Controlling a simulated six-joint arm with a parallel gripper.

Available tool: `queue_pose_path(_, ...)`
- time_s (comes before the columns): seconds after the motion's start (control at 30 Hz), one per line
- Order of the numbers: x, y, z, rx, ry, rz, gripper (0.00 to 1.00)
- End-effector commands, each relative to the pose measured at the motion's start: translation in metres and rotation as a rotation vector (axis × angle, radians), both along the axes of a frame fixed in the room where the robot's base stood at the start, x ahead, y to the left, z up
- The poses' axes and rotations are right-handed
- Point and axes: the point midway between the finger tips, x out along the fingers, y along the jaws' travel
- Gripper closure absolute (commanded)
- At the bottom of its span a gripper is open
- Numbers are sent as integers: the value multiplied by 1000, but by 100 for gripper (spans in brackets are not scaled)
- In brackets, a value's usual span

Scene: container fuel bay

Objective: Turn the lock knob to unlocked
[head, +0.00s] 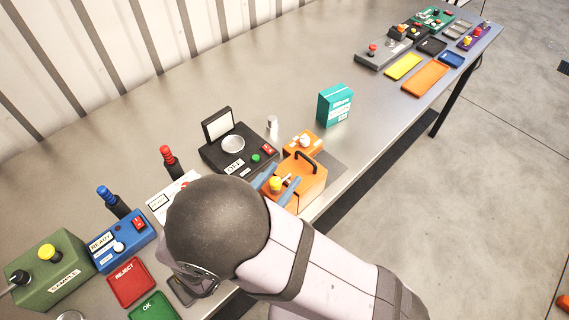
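An orange case (310,188) with a black handle stands near the table's front edge. A yellow knob (275,184) sits on its left part, with a small pale piece beside it. My gripper (277,184) is over this part of the case, its two blue-grey fingers apart on either side of the yellow knob. Gaps seem to show between fingers and knob; I cannot tell if either touches. Behind the case is a smaller orange box (296,149) with a white knob (305,140). No lock label is readable, so I cannot tell which knob is the lock knob.
A black device (212,155) with a raised lid, a small pale cylinder (272,123) and a teal box (335,106) stand behind the case. Blue (122,243) and green (50,275) control boxes are at left. My arm hides part of the front. Mid-right tabletop is clear.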

Motion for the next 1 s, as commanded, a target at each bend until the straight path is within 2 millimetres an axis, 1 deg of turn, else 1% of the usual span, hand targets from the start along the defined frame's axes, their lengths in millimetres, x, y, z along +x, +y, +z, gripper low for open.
queue_pose_path(0.03, -4, 15, -8, -29, -11, 48, 60)
queue_pose_path(0.07, -6, 21, -13, -42, -13, 64, 60)
queue_pose_path(0.13, -8, 25, -22, -54, -8, 62, 60)
queue_pose_path(0.27, -11, 26, -27, -62, -1, 53, 60)
queue_pose_path(0.47, -10, 25, -26, -64, 2, 49, 60)
queue_pose_path(0.67, 4, 17, -24, -64, 3, 45, 60)
queue_pose_path(1.0, 40, -5, -25, -64, 3, 44, 60)
